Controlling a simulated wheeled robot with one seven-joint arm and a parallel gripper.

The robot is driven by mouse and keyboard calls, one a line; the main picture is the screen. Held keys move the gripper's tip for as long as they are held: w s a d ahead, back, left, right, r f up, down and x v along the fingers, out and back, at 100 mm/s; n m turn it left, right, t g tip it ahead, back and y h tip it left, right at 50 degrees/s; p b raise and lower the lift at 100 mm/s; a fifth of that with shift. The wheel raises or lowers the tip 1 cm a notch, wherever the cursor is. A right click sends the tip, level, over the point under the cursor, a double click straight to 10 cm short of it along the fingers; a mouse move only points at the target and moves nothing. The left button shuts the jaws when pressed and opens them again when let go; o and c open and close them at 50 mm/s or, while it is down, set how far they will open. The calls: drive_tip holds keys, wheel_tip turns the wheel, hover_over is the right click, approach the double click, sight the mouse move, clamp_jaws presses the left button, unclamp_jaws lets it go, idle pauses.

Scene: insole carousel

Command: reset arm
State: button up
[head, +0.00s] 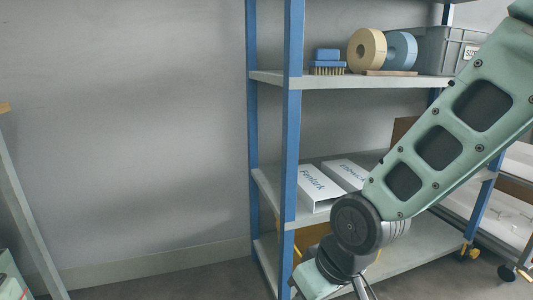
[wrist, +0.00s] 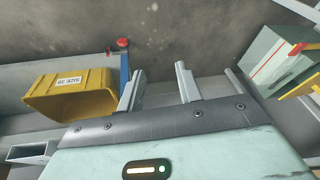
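My gripper (wrist: 160,86) shows in the wrist view with its two fingers spread apart and nothing between them. Bare grey floor or wall surface and a pale shelf edge lie behind the fingers. In the head view my green arm crosses the right side in front of the shelf rack, bending at a dark round joint low in the picture. The fingers are mostly out of the head view at the bottom edge.
A blue-posted rack (head: 292,120) holds a brush (head: 327,68), tape-like rolls (head: 367,50) and a grey bin (head: 440,50) above, white boxes (head: 320,188) below. A yellow bin (wrist: 70,95) is left of my gripper in the wrist view.

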drive_tip(key=s+d+r+n+g+h, duration=0.1)
drive_tip(key=s+d+r, duration=0.2)
drive_tip(key=s, duration=0.3)
drive_tip(key=s+d+r+g+h, duration=0.1)
drive_tip(key=s+d+r, duration=0.25)
drive_tip(key=s, duration=0.35)
wheel_tip(320, 180, up, 37)
drive_tip(key=p, duration=3.8)
drive_tip(key=shift+d+r+p, duration=0.2)
drive_tip(key=shift+d+p, duration=0.05)
drive_tip(key=shift+p, duration=0.05)
